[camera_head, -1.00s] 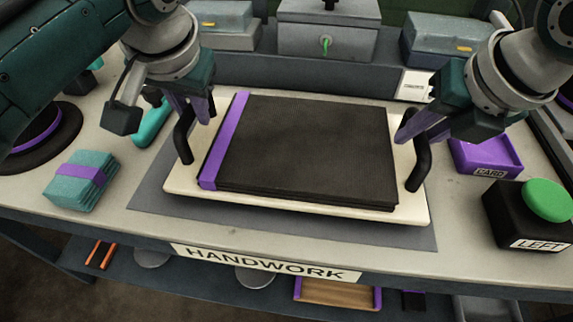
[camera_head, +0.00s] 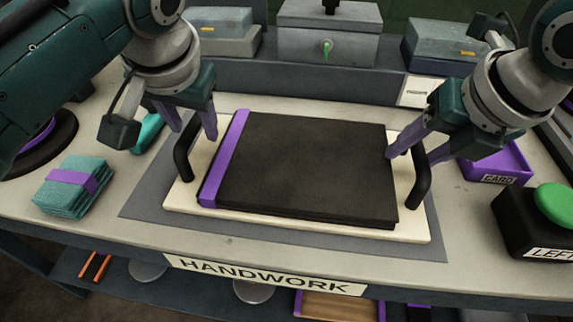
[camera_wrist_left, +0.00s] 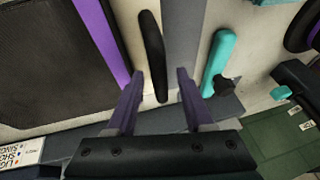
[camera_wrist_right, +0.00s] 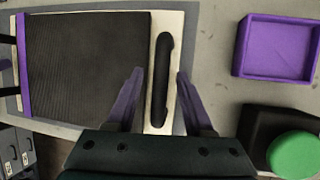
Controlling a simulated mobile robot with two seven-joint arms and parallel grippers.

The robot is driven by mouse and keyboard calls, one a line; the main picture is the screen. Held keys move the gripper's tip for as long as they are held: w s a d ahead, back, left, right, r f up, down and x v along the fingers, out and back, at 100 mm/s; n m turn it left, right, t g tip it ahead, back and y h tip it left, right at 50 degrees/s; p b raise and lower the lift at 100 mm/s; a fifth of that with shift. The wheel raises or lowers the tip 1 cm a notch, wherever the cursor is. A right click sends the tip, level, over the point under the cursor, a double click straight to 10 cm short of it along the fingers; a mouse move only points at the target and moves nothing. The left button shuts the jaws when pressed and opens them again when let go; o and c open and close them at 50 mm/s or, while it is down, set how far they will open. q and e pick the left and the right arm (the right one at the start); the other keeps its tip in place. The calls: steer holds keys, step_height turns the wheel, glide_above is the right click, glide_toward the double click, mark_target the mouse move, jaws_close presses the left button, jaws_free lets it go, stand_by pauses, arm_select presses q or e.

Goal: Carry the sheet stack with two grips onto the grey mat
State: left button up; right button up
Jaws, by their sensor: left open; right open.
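The stack of black sheets (camera_head: 310,165) has a purple band (camera_head: 225,160) along its left edge. It lies on a cream tray (camera_head: 330,228) with a black handle at each end, the left one (camera_head: 182,155) and the right one (camera_head: 420,180). The tray sits over the grey mat (camera_head: 150,205), whose border shows around it. My left gripper (camera_head: 193,135) is open by the left handle; in its wrist view the handle (camera_wrist_left: 152,55) lies between the finger lines. My right gripper (camera_head: 410,158) is open, with its fingers either side of the right handle (camera_wrist_right: 160,80) in the right wrist view.
A teal bundle with a purple band (camera_head: 75,185) lies at the left. A purple card tray (camera_head: 495,165) and a black box with a green button (camera_head: 555,203) stand at the right. A teal tool (camera_wrist_left: 218,60) lies beside the left handle. Grey boxes (camera_head: 325,40) line the back.

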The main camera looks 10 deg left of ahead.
steer(key=shift+d+r, duration=0.1)
steer(key=shift+r, duration=0.15)
arm_select(q)
steer(key=v, duration=1.1)
steer(key=shift+s, duration=0.15)
arm_select(e)
steer(key=v, duration=1.1)
steer(key=shift+s+r, duration=0.2)
steer(key=shift+s, duration=0.05)
